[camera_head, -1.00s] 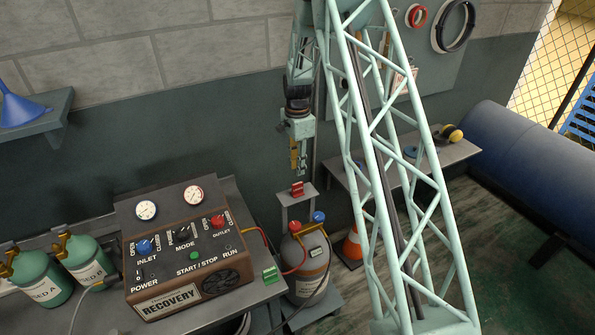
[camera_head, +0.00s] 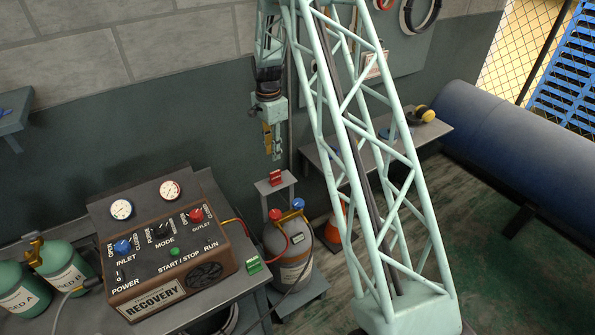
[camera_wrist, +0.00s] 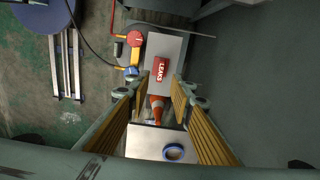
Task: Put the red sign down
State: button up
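The red sign (camera_head: 276,177) sits on the small grey plate (camera_head: 262,188) of a stand behind the recovery machine. In the wrist view the sign (camera_wrist: 160,69) shows white lettering that reads "LEAKS" and lies on the pale plate (camera_wrist: 166,45). My gripper (camera_head: 272,157) points down just above the sign, with a small gap between them. In the wrist view the yellow-padded fingers of my gripper (camera_wrist: 158,88) are apart with nothing held between them. The sign appears beyond the fingertips.
A grey cylinder (camera_head: 285,262) with red and blue valves stands below the plate. The recovery machine (camera_head: 170,240) is on the bench at left, with a green sign (camera_head: 253,264) at its corner. An orange cone (camera_head: 337,225) and wall shelf (camera_head: 325,163) are to the right.

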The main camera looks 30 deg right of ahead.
jog(key=s+a+r+n, duration=0.2)
jog(key=s+a+r, duration=0.2)
jog(key=r, duration=0.5)
jog(key=s+a+r+n+t, duration=0.1)
jog(key=s+a+r+n, duration=0.2)
jog(key=r, duration=0.6)
jog(key=s+a+r+n, duration=0.1)
jog(key=s+a+r, duration=0.35)
jog(key=r, duration=0.35)
jog(key=s+a+r+n+t, duration=0.1)
jog(key=s+a+r+n, duration=0.15)
jog(key=s+r, duration=0.45)
jog(key=s+a+r+n, duration=0.2)
jog(key=s+a+r, duration=0.25)
jog(key=s, duration=0.55)
jog(key=s+a+r+n+t, duration=0.1)
jog(key=s+a+n, duration=0.1)
jog(key=s, duration=1.1)
jog(key=s+a+r+n, duration=0.2)
jog(key=s+n, duration=0.3)
jog(key=s, duration=0.8)
jog(key=shift+s+a+t, duration=0.35)
jog(key=shift+a+t, duration=0.05)
jog(key=shift+a, duration=0.4)
jog(key=shift+w+r+n, duration=0.1)
jog(key=shift+r+n, duration=0.05)
jog(key=shift+n, duration=0.1)
jog(key=shift+o, duration=0.5)
